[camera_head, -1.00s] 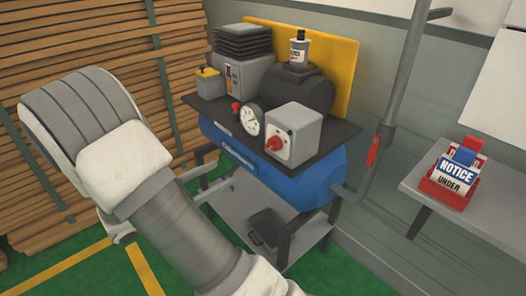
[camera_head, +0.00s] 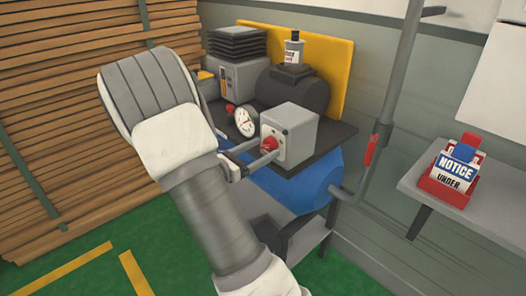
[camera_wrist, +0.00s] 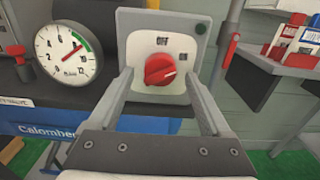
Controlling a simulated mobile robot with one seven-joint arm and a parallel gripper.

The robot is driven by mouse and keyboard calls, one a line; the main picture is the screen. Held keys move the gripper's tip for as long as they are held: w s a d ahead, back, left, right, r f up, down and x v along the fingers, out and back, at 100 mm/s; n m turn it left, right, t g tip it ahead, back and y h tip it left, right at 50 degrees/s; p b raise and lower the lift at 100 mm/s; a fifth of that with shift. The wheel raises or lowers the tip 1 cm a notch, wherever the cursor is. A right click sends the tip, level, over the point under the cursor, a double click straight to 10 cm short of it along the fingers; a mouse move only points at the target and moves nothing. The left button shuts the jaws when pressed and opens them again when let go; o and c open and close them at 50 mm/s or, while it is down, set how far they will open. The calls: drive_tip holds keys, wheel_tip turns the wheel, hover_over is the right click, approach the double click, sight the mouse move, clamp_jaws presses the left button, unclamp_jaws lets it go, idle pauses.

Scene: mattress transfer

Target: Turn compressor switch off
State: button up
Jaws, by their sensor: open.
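The compressor switch is a red rotary knob (camera_wrist: 160,70) on the front of a grey box (camera_head: 297,125). In the wrist view the plate has an "OFF" mark above the knob, and the knob's pointer is tilted to the upper right, away from that mark. In the head view the knob (camera_head: 268,144) lies close to my fingertips. My gripper (camera_wrist: 159,85) is open, with one finger on each side of the knob. I cannot tell whether the fingers touch it. The blue compressor tank (camera_head: 305,185) is partly hidden by my arm.
A round pressure gauge (camera_wrist: 68,54) stands left of the switch box. A pipe with a red valve handle (camera_head: 371,149) runs at the right. A shelf (camera_head: 416,183) holds a red box with notice tags (camera_head: 450,175). Stacked planks (camera_head: 50,120) fill the left.

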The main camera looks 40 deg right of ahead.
drive_tip(key=shift+d, duration=0.45)
clamp_jaws()
